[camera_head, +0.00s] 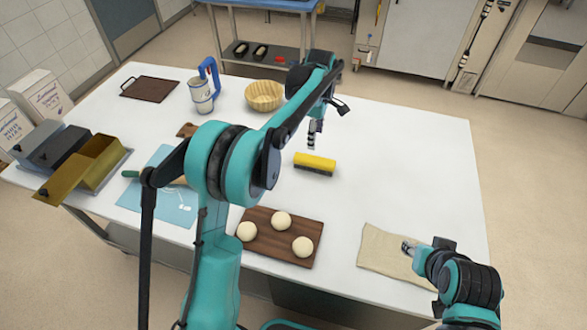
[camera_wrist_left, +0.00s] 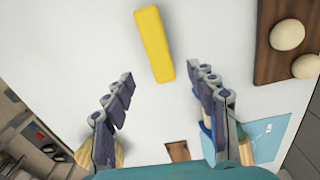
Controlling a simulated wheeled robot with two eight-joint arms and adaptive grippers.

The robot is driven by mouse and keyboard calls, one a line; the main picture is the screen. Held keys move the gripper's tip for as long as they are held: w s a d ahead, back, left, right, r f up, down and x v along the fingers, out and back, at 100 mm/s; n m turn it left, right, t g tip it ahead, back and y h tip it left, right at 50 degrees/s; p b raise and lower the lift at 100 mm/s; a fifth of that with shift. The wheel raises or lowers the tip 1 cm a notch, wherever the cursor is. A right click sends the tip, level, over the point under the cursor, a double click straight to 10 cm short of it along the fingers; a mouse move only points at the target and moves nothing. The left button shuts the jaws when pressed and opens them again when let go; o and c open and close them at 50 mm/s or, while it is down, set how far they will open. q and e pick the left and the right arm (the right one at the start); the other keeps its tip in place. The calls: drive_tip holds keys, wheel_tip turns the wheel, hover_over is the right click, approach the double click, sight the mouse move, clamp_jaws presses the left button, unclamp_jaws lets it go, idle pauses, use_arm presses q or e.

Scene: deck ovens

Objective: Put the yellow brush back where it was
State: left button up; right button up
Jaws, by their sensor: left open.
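The yellow brush (camera_head: 315,161) lies on the white table, with a dark strip along its lower side. My left gripper (camera_head: 313,138) hangs just above and behind it in the head view. In the left wrist view the yellow brush (camera_wrist_left: 154,44) lies beyond the spread fingertips of my left gripper (camera_wrist_left: 161,78). That gripper is open and nothing is between its fingers. My right gripper (camera_head: 407,247) is low over the beige cloth (camera_head: 378,248), and its fingers are too small to read.
A wooden board (camera_head: 270,252) with three dough balls lies in front of the brush. The table right of the brush is clear.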

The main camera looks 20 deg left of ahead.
use_arm(q)
drive_tip(key=s+a+r+m+t, duration=0.1)
drive_tip(key=s+r+m+t, duration=0.1)
drive_tip(key=s+r+m, duration=0.35)
drive_tip(key=s+a+r+m+t, duration=0.1)
drive_tip(key=s+r+m, duration=0.15)
drive_tip(key=s, duration=0.65)
drive_tip(key=s+a+f+m+t, duration=0.1)
drive_tip(key=s+m, duration=0.3)
drive_tip(key=s, duration=0.4)
drive_tip(key=s+a+f+m+t, duration=0.1)
drive_tip(key=s+f+m+t, duration=0.2)
drive_tip(key=s, duration=0.6)
drive_tip(key=shift+f+m, duration=0.75)
drive_tip(key=shift+m, duration=0.35)
